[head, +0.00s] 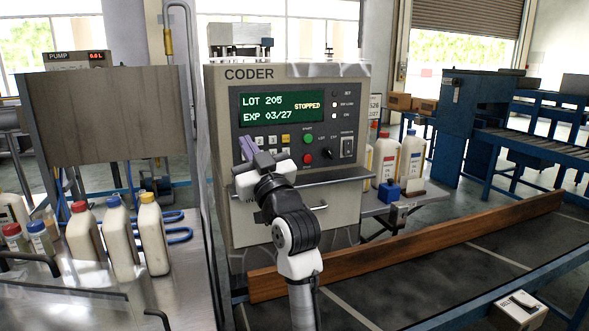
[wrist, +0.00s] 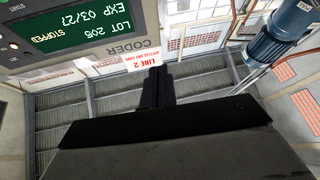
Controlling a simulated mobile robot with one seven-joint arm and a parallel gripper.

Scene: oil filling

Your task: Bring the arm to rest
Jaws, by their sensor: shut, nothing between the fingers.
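My arm rises from the bottom of the head view in front of the coder (head: 222,95). My gripper (head: 243,150) is raised before the coder's front panel, left of its buttons, with its fingers pointing up and to the left. In the wrist view the fingers (wrist: 155,88) are together with nothing between them. The coder's screen (head: 281,107) reads LOT 205, EXP 03/27 and STOPPED. It also shows at the upper left of the wrist view (wrist: 75,25). I cannot tell the exact gap between gripper and panel.
Several capped bottles (head: 151,235) stand on the left bench, below a pump tank (head: 105,118). More bottles (head: 411,157) stand right of the coder. A conveyor (head: 430,265) with a brown side rail (head: 420,240) runs across the lower right. A LINE 2 sign (wrist: 150,62) shows beyond the fingers.

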